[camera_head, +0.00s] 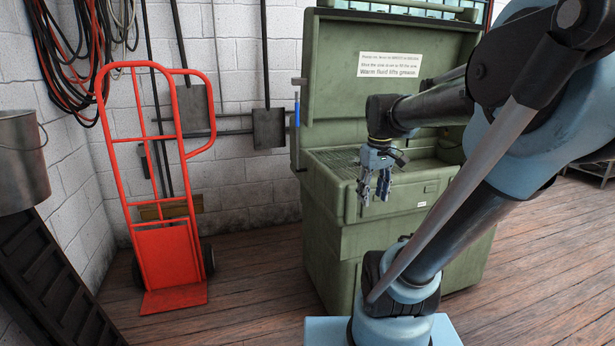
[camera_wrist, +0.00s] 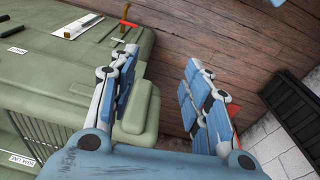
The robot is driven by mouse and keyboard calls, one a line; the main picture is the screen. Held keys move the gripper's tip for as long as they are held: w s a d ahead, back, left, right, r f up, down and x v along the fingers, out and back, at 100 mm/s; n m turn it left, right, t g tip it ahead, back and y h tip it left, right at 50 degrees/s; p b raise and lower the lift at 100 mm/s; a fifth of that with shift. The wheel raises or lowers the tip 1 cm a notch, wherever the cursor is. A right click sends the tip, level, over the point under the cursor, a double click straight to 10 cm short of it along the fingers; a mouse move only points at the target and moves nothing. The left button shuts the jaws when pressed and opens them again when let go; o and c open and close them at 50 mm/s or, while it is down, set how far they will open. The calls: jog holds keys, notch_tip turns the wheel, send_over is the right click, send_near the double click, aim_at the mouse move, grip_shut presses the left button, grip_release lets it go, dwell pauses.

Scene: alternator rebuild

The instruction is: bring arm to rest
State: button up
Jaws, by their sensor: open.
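My gripper (camera_head: 375,194) is open and empty. In the head view it hangs in the air at the front left of a green parts washer (camera_head: 345,258), with its fingers pointing down. In the wrist view my gripper (camera_wrist: 160,85) shows its two blue padded fingers spread apart, with the wooden floor between them. The green washer (camera_wrist: 60,85) fills the left of that view, beside the left finger. My arm stretches from the right of the head view toward the washer.
The washer's lid (camera_head: 330,70) stands open behind my gripper. A red hand truck (camera_head: 168,255) stands left against the white wall. A metal bucket (camera_head: 22,165) is at the far left. Shovels (camera_head: 268,130) hang behind. The wooden floor (camera_head: 240,285) between truck and washer is clear.

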jog(key=s+f+m, duration=0.4)
jog(key=s+f, duration=0.7)
jog(key=f, duration=0.2)
jog(key=shift+s+t, duration=0.2)
jog(key=shift+t, duration=0.2)
jog(key=shift+a, duration=0.1)
